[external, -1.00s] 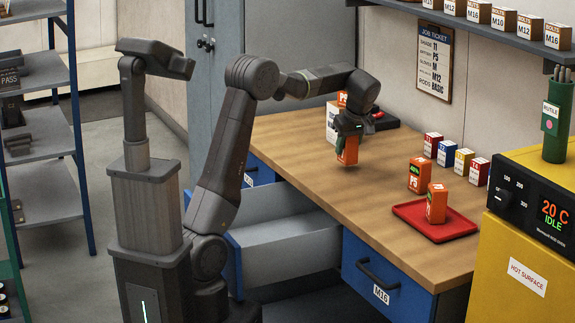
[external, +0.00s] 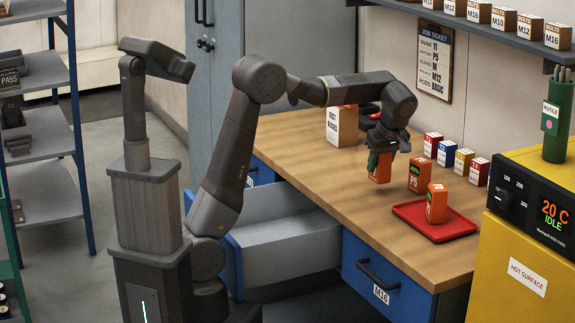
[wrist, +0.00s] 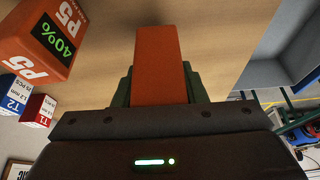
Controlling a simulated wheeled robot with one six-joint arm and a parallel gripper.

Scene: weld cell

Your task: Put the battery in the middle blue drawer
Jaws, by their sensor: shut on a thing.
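My gripper (external: 381,160) is shut on an orange battery (external: 379,172) and holds it low over the wooden bench, left of a standing orange battery. It cannot be told if the held battery touches the bench. In the wrist view the held battery (wrist: 160,65) sits between the green fingers. The middle blue drawer (external: 290,240) is pulled open below the bench's front edge, and its grey inside looks empty. Its grey inside also shows at the top right of the wrist view (wrist: 285,65).
One orange battery (external: 419,177) stands on the bench (external: 300,160); another (external: 436,204) stands on a red tray (external: 458,226). Small boxes (external: 462,160) line the wall side. A shut blue drawer marked M16 (external: 385,285) is at right. A yellow oven (external: 530,240) stands at far right.

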